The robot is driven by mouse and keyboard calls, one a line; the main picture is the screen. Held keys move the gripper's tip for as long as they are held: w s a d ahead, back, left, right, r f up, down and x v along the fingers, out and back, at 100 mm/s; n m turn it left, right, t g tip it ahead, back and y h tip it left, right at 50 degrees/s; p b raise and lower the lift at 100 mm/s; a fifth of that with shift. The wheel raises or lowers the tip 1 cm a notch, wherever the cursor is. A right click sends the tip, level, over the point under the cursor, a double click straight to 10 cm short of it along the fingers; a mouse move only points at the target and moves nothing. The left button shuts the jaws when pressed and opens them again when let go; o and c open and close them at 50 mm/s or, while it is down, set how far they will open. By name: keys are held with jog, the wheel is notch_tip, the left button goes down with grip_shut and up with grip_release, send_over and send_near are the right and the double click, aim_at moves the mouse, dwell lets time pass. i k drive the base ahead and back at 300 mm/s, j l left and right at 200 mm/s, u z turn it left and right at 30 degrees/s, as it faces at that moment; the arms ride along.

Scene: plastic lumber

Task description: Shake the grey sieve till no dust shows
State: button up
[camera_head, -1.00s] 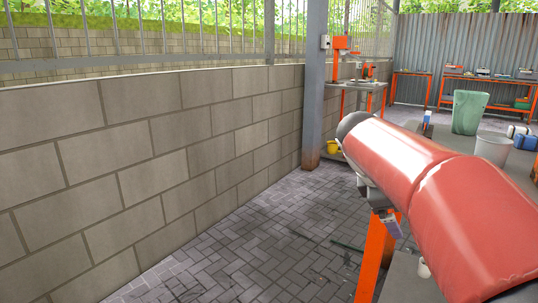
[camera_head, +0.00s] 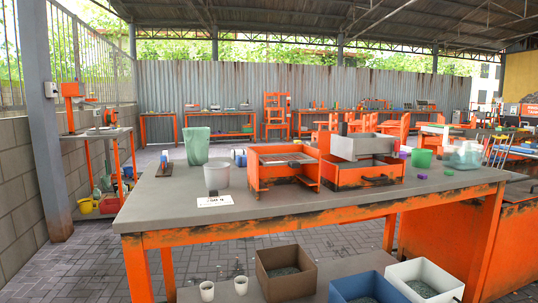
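A grey box-shaped tray (camera_head: 370,143), which looks like the grey sieve, rests on top of an orange box (camera_head: 362,176) on the workbench. It sits slightly askew, and its mesh and any dust in it are hidden from this angle. An open orange box (camera_head: 254,172) with a grey mesh-like panel inside stands just to its left. My gripper and arm are not in view.
The grey-topped orange workbench (camera_head: 180,204) also holds a white bucket (camera_head: 216,176), a green bin (camera_head: 196,147), a white label card (camera_head: 214,201) and a green bowl (camera_head: 422,158). Brown (camera_head: 286,271), blue (camera_head: 364,289) and white (camera_head: 425,281) bins stand below in front. The bench's front left is clear.

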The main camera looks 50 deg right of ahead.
aim_at(345, 146)
jog(key=z, duration=2.35)
